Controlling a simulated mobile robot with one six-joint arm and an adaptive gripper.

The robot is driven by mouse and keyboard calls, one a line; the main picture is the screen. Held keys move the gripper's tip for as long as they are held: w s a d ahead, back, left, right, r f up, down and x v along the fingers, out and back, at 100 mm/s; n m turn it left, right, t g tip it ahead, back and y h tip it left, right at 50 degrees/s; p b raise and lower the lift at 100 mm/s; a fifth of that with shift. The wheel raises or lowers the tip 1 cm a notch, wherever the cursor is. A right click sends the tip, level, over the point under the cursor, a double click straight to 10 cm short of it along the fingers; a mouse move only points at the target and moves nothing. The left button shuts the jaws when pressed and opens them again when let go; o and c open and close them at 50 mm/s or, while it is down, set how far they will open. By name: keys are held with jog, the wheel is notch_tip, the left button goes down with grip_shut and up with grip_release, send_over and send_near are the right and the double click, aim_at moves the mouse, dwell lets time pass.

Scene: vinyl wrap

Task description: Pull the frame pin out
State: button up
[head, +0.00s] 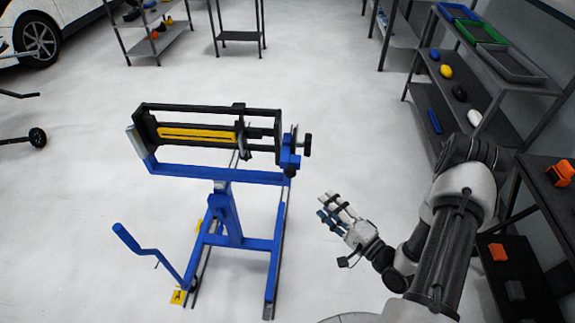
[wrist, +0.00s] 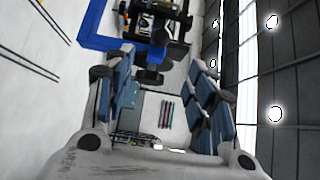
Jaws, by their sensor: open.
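A blue stand (head: 228,235) carries a black rectangular frame (head: 205,112) with a yellow strip inside. At the frame's right end is a blue bracket (head: 289,155) with a dark knob (head: 307,145), which may be the frame pin; I cannot tell for sure. My gripper (head: 328,208) is open and empty, below and to the right of this knob and apart from it. In the wrist view, the blue stand (wrist: 93,25) and dark parts, with a dark round knob (wrist: 149,76), show beyond and between my open fingers (wrist: 162,85).
Shelves on the right hold coloured trays (head: 480,32), a yellow item (head: 446,71) and orange items (head: 560,173). Open floor (head: 350,110) lies right of the stand. A car (head: 38,38) stands at upper left.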

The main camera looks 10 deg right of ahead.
aim_at(294, 176)
jog(key=b+x, duration=0.3)
jog(key=x, duration=1.4)
grip_shut()
